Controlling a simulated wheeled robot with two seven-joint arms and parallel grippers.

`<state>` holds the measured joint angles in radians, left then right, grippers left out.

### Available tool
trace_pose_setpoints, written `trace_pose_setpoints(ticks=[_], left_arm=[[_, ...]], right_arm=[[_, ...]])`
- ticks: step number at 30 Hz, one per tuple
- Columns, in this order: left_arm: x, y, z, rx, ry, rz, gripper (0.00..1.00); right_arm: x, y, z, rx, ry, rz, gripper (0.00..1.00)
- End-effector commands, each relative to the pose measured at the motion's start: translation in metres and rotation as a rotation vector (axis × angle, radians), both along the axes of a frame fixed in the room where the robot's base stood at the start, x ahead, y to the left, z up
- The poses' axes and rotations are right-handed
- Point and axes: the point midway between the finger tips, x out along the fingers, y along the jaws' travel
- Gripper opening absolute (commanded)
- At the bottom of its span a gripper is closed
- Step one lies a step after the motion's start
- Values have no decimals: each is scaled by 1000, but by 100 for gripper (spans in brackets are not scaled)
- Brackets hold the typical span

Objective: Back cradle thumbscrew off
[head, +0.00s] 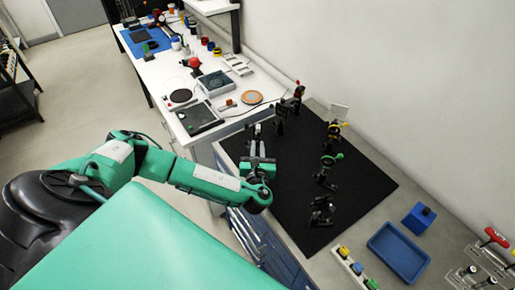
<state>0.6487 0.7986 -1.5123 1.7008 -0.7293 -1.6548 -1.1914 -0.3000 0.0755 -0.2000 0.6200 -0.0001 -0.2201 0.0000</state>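My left arm reaches in from the left, and its gripper (257,132) is over the left edge of the black mat (355,205). Its fingers are small and dark here, so I cannot tell whether they are open or hold anything. My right gripper is not in view.
A blue tray (374,242) and a blue box (419,217) are at the right front. A strip with coloured knobs (345,263) lies beside the tray. Hand tools (492,238) are at the far right. A white bench (158,75) with instruments runs behind. The mat's right side is bare.

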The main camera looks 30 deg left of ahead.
Motion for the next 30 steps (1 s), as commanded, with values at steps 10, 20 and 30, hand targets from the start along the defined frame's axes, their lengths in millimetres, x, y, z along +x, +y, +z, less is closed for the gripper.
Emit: trace_pose_setpoints(ticks=[10, 20, 30], left_arm=[[0, 0, -2, -42, -27, 1, 0], [-1, 0, -5, -235, -153, 1, 0], [-1, 0, -6, -503, -334, 3, 0]], right_arm=[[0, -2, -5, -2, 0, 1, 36], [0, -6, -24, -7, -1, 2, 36], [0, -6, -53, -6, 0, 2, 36]])
